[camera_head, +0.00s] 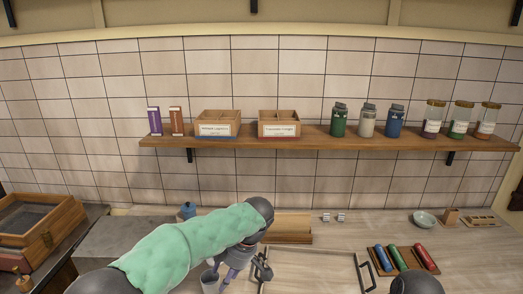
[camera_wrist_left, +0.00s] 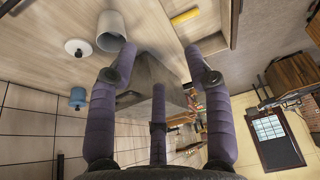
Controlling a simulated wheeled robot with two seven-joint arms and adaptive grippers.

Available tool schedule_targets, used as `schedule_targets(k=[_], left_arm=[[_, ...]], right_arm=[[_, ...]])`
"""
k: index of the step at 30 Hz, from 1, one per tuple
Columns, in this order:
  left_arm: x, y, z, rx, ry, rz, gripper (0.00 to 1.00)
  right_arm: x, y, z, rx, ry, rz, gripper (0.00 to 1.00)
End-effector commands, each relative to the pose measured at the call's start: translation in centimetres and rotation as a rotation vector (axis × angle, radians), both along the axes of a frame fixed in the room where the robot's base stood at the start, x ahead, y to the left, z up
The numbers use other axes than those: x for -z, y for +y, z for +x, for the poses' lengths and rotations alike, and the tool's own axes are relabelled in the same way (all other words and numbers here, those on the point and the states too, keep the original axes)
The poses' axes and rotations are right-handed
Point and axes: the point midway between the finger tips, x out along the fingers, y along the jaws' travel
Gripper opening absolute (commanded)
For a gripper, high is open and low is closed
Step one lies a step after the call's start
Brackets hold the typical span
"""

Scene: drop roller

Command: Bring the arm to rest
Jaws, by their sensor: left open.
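My left arm in its green sleeve (camera_head: 185,245) comes in from the lower left of the head view and bends down at the wrist. My left gripper (camera_head: 238,270) hangs low over the counter, partly hidden by the arm. In the left wrist view its purple fingers (camera_wrist_left: 158,78) are spread, with nothing between them. A pale grey cup (camera_head: 210,281) stands close beside the gripper. It also shows in the wrist view (camera_wrist_left: 111,30), beyond the left fingertip. My right gripper is not in view; only a dark rounded shape shows at the lower right.
A wooden-framed tray (camera_head: 310,249) lies right of the gripper; a yellow bar (camera_wrist_left: 185,16) shows in the wrist view. Farther right is a rack with coloured rollers (camera_head: 404,259). A blue-topped container (camera_head: 188,210) stands behind the arm. A shelf (camera_head: 350,142) with boxes and jars runs above.

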Motion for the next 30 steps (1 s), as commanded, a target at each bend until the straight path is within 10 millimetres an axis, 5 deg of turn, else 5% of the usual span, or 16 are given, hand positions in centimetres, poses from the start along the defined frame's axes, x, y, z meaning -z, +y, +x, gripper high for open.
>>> schedule_targets(k=[8,17,23,30], left_arm=[[4.2,-0.3,0.0,0.115,0.068,-0.056,0.51],[11.8,-1.0,-0.9,0.329,0.174,-0.181,0.51],[19.8,-1.6,-3.1,0.544,0.251,-0.336,0.51],[31.1,-2.4,-8.9,0.867,0.251,-0.582,0.51]], right_arm=[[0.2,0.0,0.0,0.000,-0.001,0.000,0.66],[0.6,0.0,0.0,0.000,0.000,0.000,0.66],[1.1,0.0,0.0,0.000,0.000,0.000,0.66],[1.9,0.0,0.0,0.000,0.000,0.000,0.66]])
